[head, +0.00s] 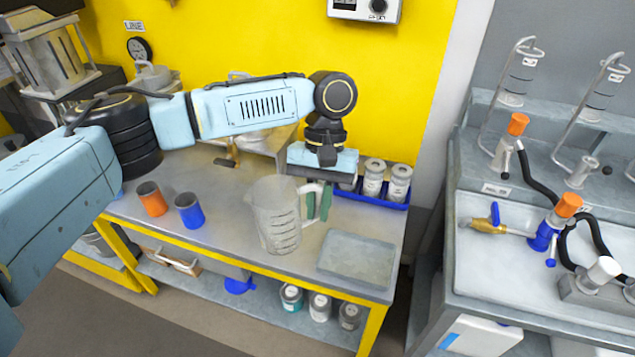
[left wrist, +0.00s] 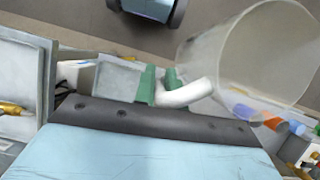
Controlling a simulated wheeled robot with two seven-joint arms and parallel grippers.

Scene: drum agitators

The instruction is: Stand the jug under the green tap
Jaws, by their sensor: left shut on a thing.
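The jug (head: 277,215) is clear and greyish with dark measuring marks and a white handle. It is upright over the front part of the steel table; I cannot tell whether its base touches the top. My left gripper (head: 318,202) comes from above with green fingertips, shut on the jug's handle. In the left wrist view the green fingers (left wrist: 162,84) are at the white handle (left wrist: 187,94), and the jug's round open rim (left wrist: 262,8) is to the right. I see no green tap; the bench at right has fittings with orange, blue and white parts. My right gripper is not in view.
A grey tray (head: 357,258) lies right of the jug. A blue bin (head: 372,201) with lidded jars stands behind it. Orange (head: 151,199) and blue (head: 189,210) cups stand at left. A gap separates the table from the bench (head: 475,265), which carries a brass valve (head: 482,225) and black hoses.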

